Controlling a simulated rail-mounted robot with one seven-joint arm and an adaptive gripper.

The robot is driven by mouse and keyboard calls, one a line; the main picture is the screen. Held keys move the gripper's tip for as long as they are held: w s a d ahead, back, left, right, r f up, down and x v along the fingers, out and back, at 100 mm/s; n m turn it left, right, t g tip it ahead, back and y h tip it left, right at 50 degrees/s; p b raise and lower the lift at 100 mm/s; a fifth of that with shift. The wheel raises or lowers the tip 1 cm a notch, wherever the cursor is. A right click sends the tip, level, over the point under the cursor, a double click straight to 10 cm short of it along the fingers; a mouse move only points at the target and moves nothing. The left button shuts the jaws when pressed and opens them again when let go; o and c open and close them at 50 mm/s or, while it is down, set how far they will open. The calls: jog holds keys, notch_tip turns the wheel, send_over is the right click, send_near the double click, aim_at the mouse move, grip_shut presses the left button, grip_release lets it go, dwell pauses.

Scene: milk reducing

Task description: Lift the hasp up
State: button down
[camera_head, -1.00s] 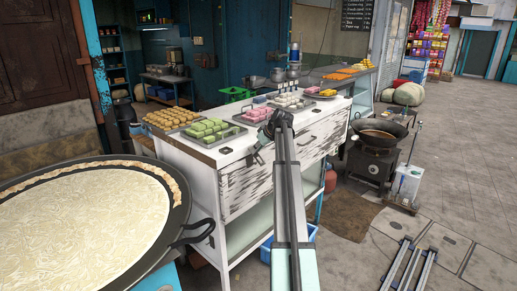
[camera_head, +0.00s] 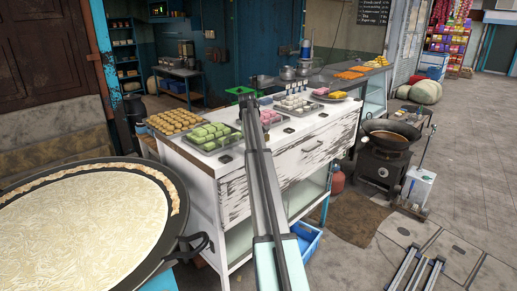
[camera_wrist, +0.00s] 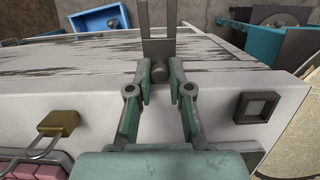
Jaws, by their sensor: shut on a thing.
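The hasp (camera_wrist: 157,44) is a grey metal plate with a slot, at the counter's front edge in the wrist view. It stands out beyond my fingertips, with a round grey knob (camera_wrist: 159,71) at its base. My gripper (camera_wrist: 160,80) has its two green fingers closed in on either side of the knob and is shut on the hasp. In the head view my arm reaches over the white counter and hides the hasp and the fingertips. An open-shackled brass padlock (camera_wrist: 58,124) lies on the counter top, left of my gripper in the wrist view.
The white worn counter (camera_head: 310,156) carries trays of green sweets (camera_head: 212,137) and round brown sweets (camera_head: 173,121). A dark square fitting (camera_wrist: 257,107) sits right of my gripper. A large pan (camera_head: 85,222) stands at the left, a wok (camera_head: 390,137) at the right. A blue crate (camera_head: 305,240) is below.

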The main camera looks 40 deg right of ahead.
jog(key=shift+w+g, duration=0.15)
jog(key=shift+g, duration=0.45)
jog(key=c, duration=1.1)
grip_release()
